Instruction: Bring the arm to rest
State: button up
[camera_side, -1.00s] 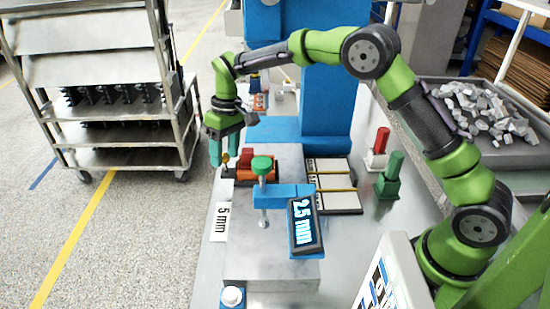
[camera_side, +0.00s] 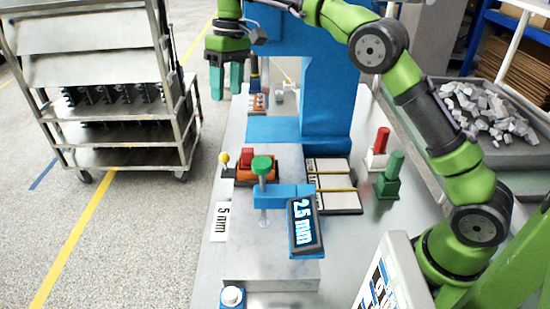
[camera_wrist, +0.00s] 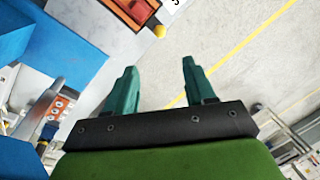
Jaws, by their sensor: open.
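My gripper (camera_side: 226,82) hangs with its two teal fingers pointing down, high above the far left edge of the bench in the side view. It is open and empty. In the wrist view the fingers (camera_wrist: 160,85) stand apart with only floor and the bench edge showing between them. The green arm reaches across from the right. Below and nearer the camera, an orange device (camera_side: 258,170) with a red block and a yellow-knobbed lever (camera_side: 224,158) sits on the bench, clear of the gripper. The yellow knob also shows in the wrist view (camera_wrist: 159,31).
A blue press column (camera_side: 326,100) stands right of the gripper. A blue clamp with a 2.5 mm display (camera_side: 305,225), a green-topped screw (camera_side: 262,165) and red and green posts (camera_side: 390,175) stand on the bench. A metal cart (camera_side: 120,100) is left, with open floor between.

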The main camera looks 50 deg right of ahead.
jog(key=shift+r, duration=0.2)
jog(key=s+d+m+t, duration=0.1)
jog(key=s+m+t, duration=0.1)
jog(key=s, duration=0.7)
jog(key=s+d+f+m+t, duration=0.1)
jog(key=s+d+m+t, duration=0.1)
jog(key=s, duration=0.8)
jog(key=s+d+m+t, duration=0.2)
jog(key=s+t, duration=0.1)
jog(key=s, duration=0.7)
jog(key=shift+d+f+t, duration=0.25)
jog(key=shift+f+t, duration=0.05)
jog(key=shift+f, duration=0.1)
